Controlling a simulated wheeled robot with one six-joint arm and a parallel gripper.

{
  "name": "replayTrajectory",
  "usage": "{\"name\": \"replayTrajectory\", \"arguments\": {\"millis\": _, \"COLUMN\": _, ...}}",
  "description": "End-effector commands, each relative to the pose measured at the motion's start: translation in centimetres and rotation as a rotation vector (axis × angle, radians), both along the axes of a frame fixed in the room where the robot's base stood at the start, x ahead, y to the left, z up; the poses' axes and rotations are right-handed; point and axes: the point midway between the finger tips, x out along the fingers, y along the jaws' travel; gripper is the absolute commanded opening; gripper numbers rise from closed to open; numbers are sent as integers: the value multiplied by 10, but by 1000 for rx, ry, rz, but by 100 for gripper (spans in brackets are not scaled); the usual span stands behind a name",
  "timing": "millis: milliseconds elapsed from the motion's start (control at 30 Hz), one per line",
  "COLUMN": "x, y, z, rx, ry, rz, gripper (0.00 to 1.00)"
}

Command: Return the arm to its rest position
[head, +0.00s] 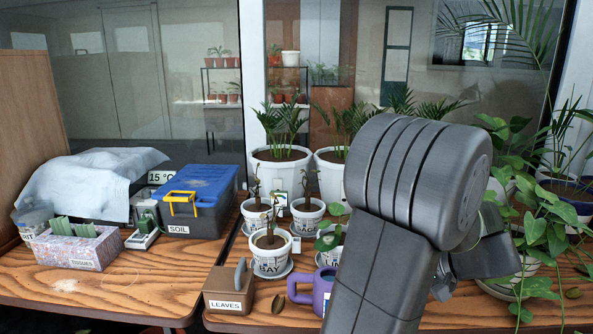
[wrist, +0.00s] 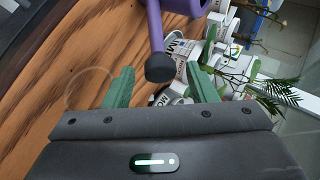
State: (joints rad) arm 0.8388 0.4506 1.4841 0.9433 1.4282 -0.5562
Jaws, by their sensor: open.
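My gripper (wrist: 162,82) shows in the wrist view with its two green fingers spread apart. Nothing is clasped between them. The dark-tipped spout of a purple watering can (wrist: 155,28) shows between and beyond the fingers; I cannot tell how far off it is. In the head view my dark grey arm is bent large in front of the right half of the table, and my gripper's fingers are hidden there. The purple can (head: 322,284) stands on the table just left of my arm, partly covered by it.
Small labelled pots (head: 271,254) and a LEAVES box (head: 229,290) stand left of my arm. A blue-lidded SOIL crate (head: 190,222) and a tissue box (head: 75,248) are farther left. Larger palms (head: 280,168) stand behind. Leafy plants (head: 540,235) crowd the right side.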

Motion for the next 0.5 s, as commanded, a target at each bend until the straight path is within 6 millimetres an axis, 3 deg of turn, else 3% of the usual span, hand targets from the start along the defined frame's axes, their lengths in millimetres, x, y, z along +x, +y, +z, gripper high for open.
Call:
{"name": "replayTrajectory", "arguments": {"millis": 167, "x": -5, "y": -7, "z": 5, "rx": -3, "ry": -13, "rz": 8, "gripper": 52}}
{"name": "replayTrajectory", "arguments": {"millis": 500, "x": -39, "y": -44, "z": 43, "rx": -4, "ry": -13, "rz": 5, "gripper": 52}}
